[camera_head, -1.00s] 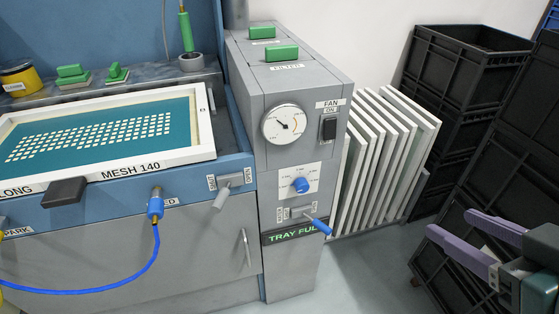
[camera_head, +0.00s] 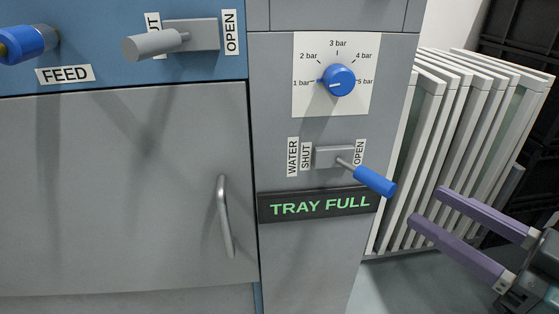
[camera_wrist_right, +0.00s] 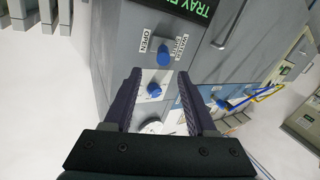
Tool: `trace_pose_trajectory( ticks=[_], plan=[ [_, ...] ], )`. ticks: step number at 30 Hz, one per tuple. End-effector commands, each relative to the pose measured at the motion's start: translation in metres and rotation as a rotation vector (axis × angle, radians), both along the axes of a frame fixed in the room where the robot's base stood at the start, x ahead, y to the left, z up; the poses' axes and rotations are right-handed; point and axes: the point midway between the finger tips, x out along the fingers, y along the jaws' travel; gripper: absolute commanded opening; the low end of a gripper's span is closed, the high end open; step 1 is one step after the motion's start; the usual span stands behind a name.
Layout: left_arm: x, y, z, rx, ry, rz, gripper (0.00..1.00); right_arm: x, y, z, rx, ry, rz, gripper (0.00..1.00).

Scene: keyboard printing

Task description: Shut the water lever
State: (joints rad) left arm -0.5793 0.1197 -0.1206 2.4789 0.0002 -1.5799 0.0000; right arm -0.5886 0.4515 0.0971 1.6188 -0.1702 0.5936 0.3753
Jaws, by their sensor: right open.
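The water lever (camera_head: 375,181) has a blue handle on a grey plate, below the pressure dial. The handle points right and slightly down, on the side of the OPEN label (camera_head: 360,152); the WATER and SHUT labels (camera_head: 299,157) are on the left. My right gripper (camera_head: 426,205) is open and empty, with its purple fingers right of the blue handle and apart from it. In the right wrist view the scene is upside down; the blue handle (camera_wrist_right: 163,55) shows beyond my open fingertips (camera_wrist_right: 158,74). My left gripper is out of view.
The blue pressure dial (camera_head: 339,80) is above the lever, and the TRAY FULL sign (camera_head: 318,204) is just below. A second, grey lever (camera_head: 155,44) is at upper left. White frames (camera_head: 455,120) stand at the right, behind my right gripper.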

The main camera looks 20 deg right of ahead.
Motion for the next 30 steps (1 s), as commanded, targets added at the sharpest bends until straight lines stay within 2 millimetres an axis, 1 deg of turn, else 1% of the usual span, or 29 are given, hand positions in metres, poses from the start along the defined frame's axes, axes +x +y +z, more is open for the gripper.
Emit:
trace_pose_trajectory(
  ticks=[1,5,8,15,18,21,24,30],
  plan=[
    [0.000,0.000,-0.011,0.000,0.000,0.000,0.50,-0.001,0.000,-0.010,0.001,-0.006,0.006,0.57],
    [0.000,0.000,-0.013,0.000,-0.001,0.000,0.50,0.004,0.002,-0.009,0.003,-0.015,0.013,0.57],
    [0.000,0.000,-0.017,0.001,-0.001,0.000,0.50,0.017,0.006,-0.008,0.001,-0.018,0.015,0.57],
    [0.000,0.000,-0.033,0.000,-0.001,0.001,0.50,0.062,0.019,-0.009,0.002,-0.018,0.015,0.57],
    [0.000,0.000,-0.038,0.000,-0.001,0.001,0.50,0.077,0.023,-0.009,0.002,-0.017,0.014,0.57],
    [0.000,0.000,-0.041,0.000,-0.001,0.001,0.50,0.087,0.026,-0.008,0.002,-0.015,0.013,0.57],
    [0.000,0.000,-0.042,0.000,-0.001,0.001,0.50,0.092,0.028,-0.008,0.002,-0.014,0.013,0.57],
    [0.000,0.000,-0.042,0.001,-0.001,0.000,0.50,0.094,0.028,-0.007,0.001,-0.011,0.012,0.57]
  ],
)
